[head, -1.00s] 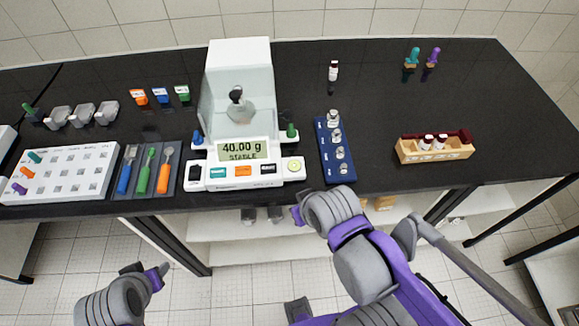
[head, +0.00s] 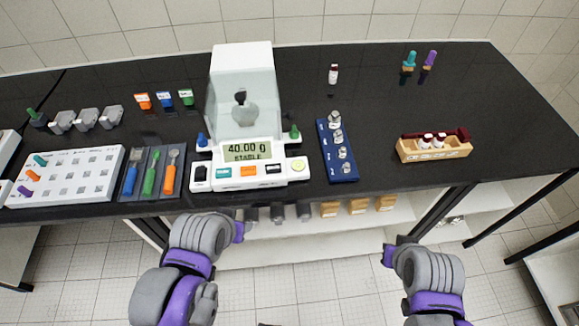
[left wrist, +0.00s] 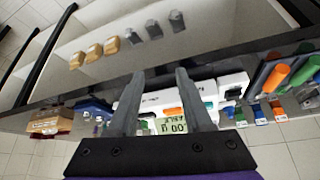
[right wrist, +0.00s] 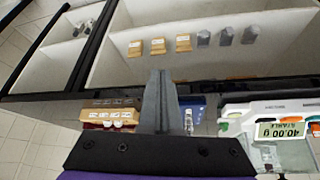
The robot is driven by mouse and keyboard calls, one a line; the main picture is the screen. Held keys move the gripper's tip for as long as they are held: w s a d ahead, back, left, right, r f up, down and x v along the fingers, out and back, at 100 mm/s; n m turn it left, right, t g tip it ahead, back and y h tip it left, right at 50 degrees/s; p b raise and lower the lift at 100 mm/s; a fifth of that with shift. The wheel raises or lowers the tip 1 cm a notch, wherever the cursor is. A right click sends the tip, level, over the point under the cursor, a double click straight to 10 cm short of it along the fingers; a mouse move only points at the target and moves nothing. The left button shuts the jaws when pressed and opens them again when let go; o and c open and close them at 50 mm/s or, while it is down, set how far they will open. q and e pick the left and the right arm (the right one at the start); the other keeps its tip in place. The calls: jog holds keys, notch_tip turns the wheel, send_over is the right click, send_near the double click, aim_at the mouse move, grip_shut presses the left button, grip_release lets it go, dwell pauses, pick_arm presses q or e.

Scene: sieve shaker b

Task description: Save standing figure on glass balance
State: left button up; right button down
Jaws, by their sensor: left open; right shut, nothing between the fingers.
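The glass balance (head: 243,172) stands at the bench's front edge. Its display (head: 246,150) reads 40.00 g and STABLE; the left wrist view shows part of the display (left wrist: 172,125). A grey weight with a dark knob (head: 240,112) is inside the glass chamber. Teal (head: 222,173), orange (head: 248,171) and black keys and a round pale-yellow button (head: 298,166) line the front panel. My left gripper (head: 240,232) is open and empty, below the balance's front; its two fingers (left wrist: 162,95) are apart. My right gripper (head: 388,254) is shut and empty, lower right; its fingers (right wrist: 160,100) are together.
A blue weight rack (head: 345,172) stands right of the balance, a wooden vial holder (head: 455,150) farther right. Coloured tools on a mat (head: 140,193) and a white pegboard (head: 60,190) stand left. Shelves (head: 320,240) are under the bench. The floor before it is clear.

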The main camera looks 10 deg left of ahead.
pick_arm(q)
jog(key=o, duration=0.4)
jog(key=shift+c, duration=0.2)
jog(key=o, duration=0.4)
jog(key=shift+r, duration=0.45)
jog(key=shift+o, duration=0.2)
jog(key=shift+w+r+p, duration=0.95)
jog(key=shift+r+p, duration=0.15)
jog(key=shift+r, duration=0.1)
pick_arm(e)
jog(key=w+a+r+n+y, duration=0.2)
jog(key=w+a+n, duration=0.4)
jog(key=a, duration=0.4)
jog(key=w+a+r+n+y, duration=0.3)
jog(key=w+a+r+n, duration=0.2)
jog(key=a, duration=0.4)
jog(key=w+a+r+n+g+y, duration=0.1)
jog(key=w+a+r+n+y, duration=0.1)
jog(key=w+a+r+n, duration=0.2)
jog(key=w+a+n, duration=0.3)
jog(key=a+n, duration=0.2)
jog(key=a, duration=0.1)
jog(key=shift+a+n+y, duration=0.3)
jog(key=shift+y, duration=0.1)
jog(key=shift+r, duration=0.1)
pick_arm(q)
jog(key=shift+s, duration=0.1)
